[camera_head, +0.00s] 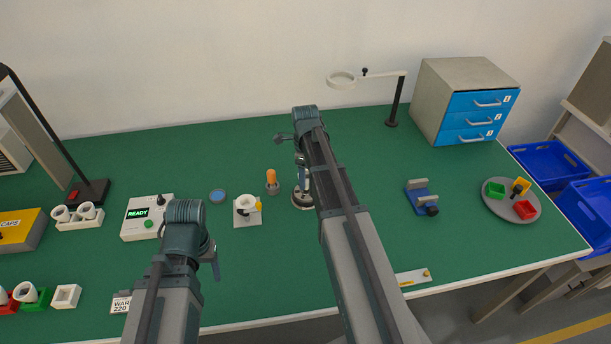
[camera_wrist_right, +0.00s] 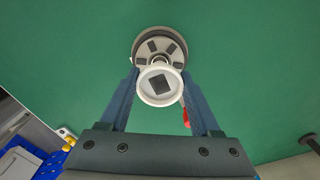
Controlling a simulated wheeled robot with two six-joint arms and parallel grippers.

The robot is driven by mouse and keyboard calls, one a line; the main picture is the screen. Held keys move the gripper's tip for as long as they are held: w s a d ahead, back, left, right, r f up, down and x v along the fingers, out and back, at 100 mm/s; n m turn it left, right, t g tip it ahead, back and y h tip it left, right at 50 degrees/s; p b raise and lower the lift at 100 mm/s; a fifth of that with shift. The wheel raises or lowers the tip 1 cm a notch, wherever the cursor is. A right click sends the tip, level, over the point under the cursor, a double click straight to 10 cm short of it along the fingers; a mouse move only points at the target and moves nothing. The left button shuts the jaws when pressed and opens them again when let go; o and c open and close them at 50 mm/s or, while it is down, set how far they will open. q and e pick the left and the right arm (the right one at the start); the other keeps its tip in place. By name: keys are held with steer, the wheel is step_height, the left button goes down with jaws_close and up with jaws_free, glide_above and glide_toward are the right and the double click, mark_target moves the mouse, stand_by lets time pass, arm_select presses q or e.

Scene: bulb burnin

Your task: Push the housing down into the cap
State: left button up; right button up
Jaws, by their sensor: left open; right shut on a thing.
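My right gripper (camera_wrist_right: 160,76) is shut on the housing (camera_wrist_right: 160,98), a white round part with a dark square in its end, held between the two fingers. Beyond it in the wrist view is a round grey-white disc with dark slots (camera_wrist_right: 138,46), in a dark ring. The housing overlaps this disc's near edge; I cannot tell whether they touch. In the head view the right gripper (camera_head: 302,182) points down over the round stand (camera_head: 303,203), and the arm partly hides it. The cap cannot be made out clearly. My left gripper (camera_head: 215,268) is open, low at the front left, mostly hidden by its arm.
A white block with a cup (camera_head: 247,218), an orange-topped part in a grey holder (camera_head: 272,188) and a blue disc (camera_head: 217,196) stand left of the stand. The READY box (camera_head: 146,228) is further left. A blue clamp (camera_head: 421,200) is right; the green mat between is clear.

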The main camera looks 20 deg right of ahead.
arm_select(q)
steer(key=shift+f, duration=0.1)
arm_select(e)
steer(key=shift+f, duration=0.15)
arm_select(q)
steer(key=shift+f+b, duration=0.6)
steer(key=shift+b, duration=0.1)
arm_select(e)
steer(key=shift+f, duration=0.55)
arm_select(q)
steer(key=shift+f+b, duration=0.8)
arm_select(e)
steer(key=shift+f, duration=0.8)
steer(key=o, duration=1.4)
arm_select(q)
steer(key=shift+r, duration=0.1)
step_height(320, 180, up, 14)
steer(key=p, duration=1.4)
arm_select(e)
step_height(320, 180, up, 14)
arm_select(q)
steer(key=shift+f, duration=0.2)
arm_select(e)
steer(key=shift+f, duration=0.1)
